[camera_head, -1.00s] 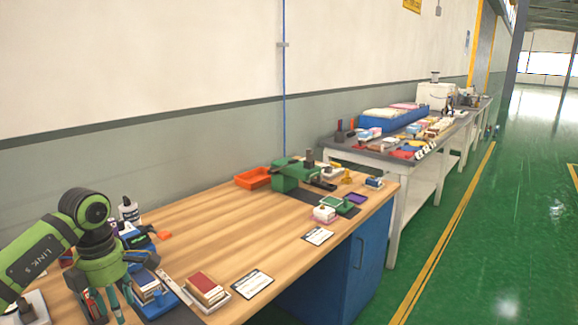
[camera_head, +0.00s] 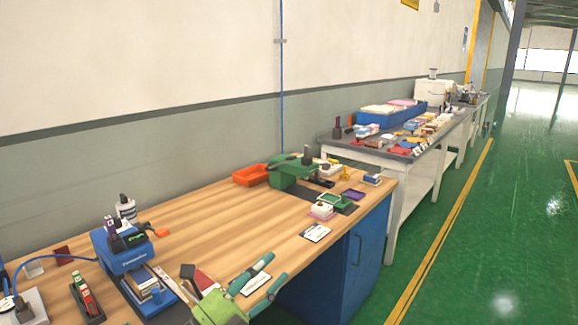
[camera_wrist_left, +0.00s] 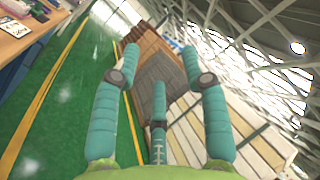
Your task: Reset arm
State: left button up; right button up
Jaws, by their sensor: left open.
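My left gripper (camera_head: 272,267) is green with teal fingers. It shows at the bottom of the head view, in front of the near edge of the wooden workbench (camera_head: 210,218), its fingers pointing up and to the right. In the left wrist view the fingers (camera_wrist_left: 159,62) are spread with nothing between them. Behind them are blurred pale panels, a brown stack and roof beams. The gripper partly covers a red-topped stack (camera_head: 205,281) and a white card (camera_head: 256,284) in the head view. My right gripper is not in view.
A blue device (camera_head: 122,258) and a white bottle (camera_head: 126,208) stand at the bench's left. A green machine (camera_head: 290,172) and an orange tray (camera_head: 250,175) are at its far end. A crowded grey table (camera_head: 350,154) stands beyond. Green floor (camera_head: 480,260) is clear at right.

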pick_arm(q)
jog(key=s+a+f+n+t+y, duration=0.1)
jog(key=a+f+n+t+y, duration=0.2)
jog(key=a+f+n+y, duration=1.25)
jog(key=s+f+n+g+y, duration=0.1)
jog(key=s+f+n+g, duration=0.45)
jog(key=n, duration=0.25)
jog(key=s+f+n+g, duration=0.2)
jog(key=s+f+g, duration=0.3)
jog(key=s, duration=0.6)
jog(key=s+f+n+g, duration=0.3)
jog(key=s+f+g, duration=0.2)
jog(key=s, duration=0.6)
notch_tip(320, 180, down, 22)
jog(key=s+a+f+m+g, duration=0.1)
jog(key=s+a+f+g, duration=0.1)
jog(key=s+f, duration=1.3)
jog(key=shift+s+a, duration=0.3)
jog(key=shift+s, duration=0.55)
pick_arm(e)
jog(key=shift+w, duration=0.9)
pick_arm(q)
jog(key=shift+h, duration=0.25)
